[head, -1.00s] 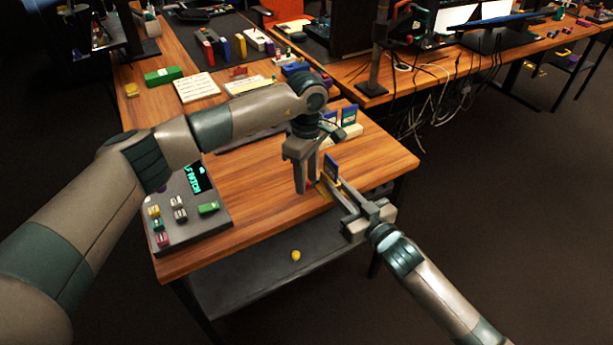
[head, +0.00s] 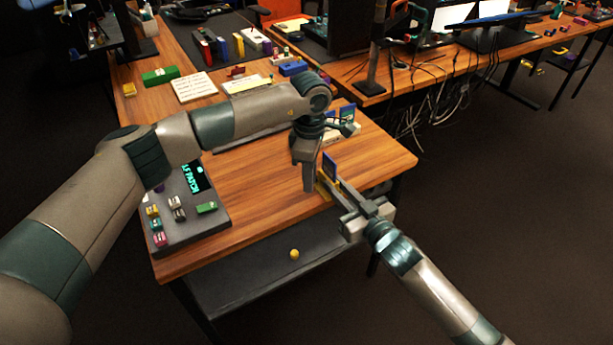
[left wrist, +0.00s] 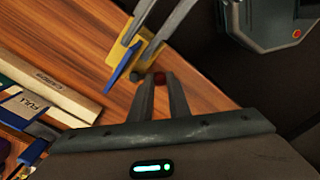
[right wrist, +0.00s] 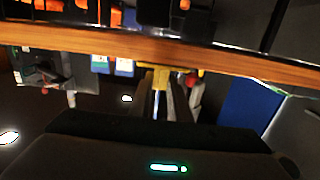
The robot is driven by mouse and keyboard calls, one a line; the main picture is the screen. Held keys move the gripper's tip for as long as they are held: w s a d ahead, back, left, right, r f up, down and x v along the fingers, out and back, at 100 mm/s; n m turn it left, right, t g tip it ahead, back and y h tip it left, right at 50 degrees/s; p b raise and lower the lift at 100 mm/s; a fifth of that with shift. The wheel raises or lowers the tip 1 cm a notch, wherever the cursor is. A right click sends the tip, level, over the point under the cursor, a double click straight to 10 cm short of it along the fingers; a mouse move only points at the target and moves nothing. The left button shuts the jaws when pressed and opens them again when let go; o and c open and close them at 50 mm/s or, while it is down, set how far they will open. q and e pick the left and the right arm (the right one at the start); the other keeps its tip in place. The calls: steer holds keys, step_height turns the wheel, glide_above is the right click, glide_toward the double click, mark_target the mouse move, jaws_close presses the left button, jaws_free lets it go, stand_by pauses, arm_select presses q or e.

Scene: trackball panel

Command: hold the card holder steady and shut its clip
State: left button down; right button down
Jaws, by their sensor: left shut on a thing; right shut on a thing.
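The yellow card holder (head: 322,191) stands near the table's front right edge, with a blue card (head: 330,165) upright in it. My right gripper (head: 334,192) is shut on the holder from the front right. The holder also shows in the left wrist view (left wrist: 150,54) between the right fingers. My left gripper (head: 308,188) points down just left of the holder, its fingers close together.
A dark panel (head: 222,222) with coloured blocks lies at the table's left front. More blue cards (head: 347,113) stand behind my left gripper. A yellow ball (head: 294,254) rests on the grey shelf below. The wood front of the table is clear.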

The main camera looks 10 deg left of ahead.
arm_select(q)
steer(key=d+n, duration=0.1)
steer(key=n, duration=0.1)
steer(key=d+n, duration=0.1)
steer(key=n, duration=0.2)
steer(key=shift+d+n, duration=0.1)
steer(key=shift+n, duration=0.2)
stand_by(0.4)
steer(key=c, duration=1.7)
jaws_free()
steer(key=shift+o, duration=0.2)
steer(key=shift+r, duration=0.15)
step_height(320, 180, up, 12)
